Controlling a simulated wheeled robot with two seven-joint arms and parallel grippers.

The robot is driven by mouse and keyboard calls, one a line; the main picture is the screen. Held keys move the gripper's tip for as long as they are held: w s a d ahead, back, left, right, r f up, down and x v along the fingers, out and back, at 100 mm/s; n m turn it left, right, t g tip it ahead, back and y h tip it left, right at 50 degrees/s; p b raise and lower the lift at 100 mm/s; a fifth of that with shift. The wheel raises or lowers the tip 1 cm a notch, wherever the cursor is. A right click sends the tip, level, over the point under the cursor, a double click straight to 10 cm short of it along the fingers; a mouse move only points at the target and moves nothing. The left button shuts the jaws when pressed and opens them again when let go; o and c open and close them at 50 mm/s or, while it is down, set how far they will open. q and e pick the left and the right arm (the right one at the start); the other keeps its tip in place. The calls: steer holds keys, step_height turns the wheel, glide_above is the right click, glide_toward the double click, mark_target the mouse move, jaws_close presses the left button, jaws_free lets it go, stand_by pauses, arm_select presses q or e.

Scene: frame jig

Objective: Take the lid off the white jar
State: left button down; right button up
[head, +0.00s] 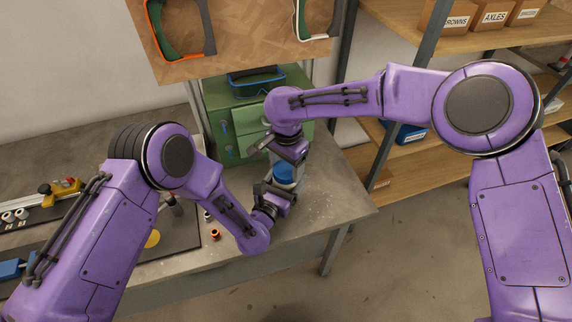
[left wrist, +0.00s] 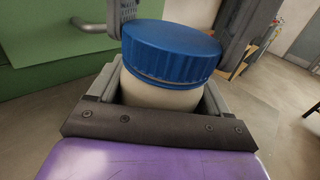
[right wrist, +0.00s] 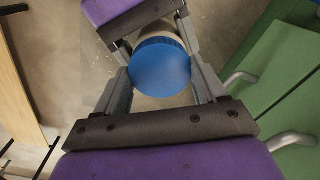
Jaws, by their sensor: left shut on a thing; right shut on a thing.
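The white jar (left wrist: 160,95) is upright above the bench, between my two grippers. Its ribbed blue lid (left wrist: 170,50) sits on its top and looks slightly tilted in the left wrist view. My left gripper (head: 280,187) is shut around the jar's body below the lid. My right gripper (head: 284,163) reaches from above and is shut on the lid, with one finger on each side of it. The lid also shows between its fingers in the right wrist view (right wrist: 160,66). Most of the jar's body is hidden by the grippers and the lid.
A green cabinet (head: 232,118) stands behind the grippers on the grey bench (head: 335,205). Wooden shelves (head: 470,50) with labelled boxes stand at the right. The bench's right end is clear.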

arm_select(q)
steer(key=shift+s+f, duration=0.2)
steer(key=shift+f, duration=0.15)
arm_select(e)
steer(key=n, duration=1.1)
steer(key=shift+s+n, duration=0.1)
steer(key=shift+n, duration=0.2)
steer(key=n, duration=0.6)
steer(key=shift+a+n, duration=0.15)
steer(key=shift+n, duration=0.15)
steer(key=n, duration=1)
steer(key=shift+s, duration=0.15)
steer(key=n, duration=0.9)
steer(key=shift+s+n, duration=0.1)
steer(key=shift+n, duration=0.2)
arm_select(q)
steer(key=shift+w+a, duration=0.1)
arm_select(e)
steer(key=n, duration=0.4)
steer(key=shift+s, duration=0.1)
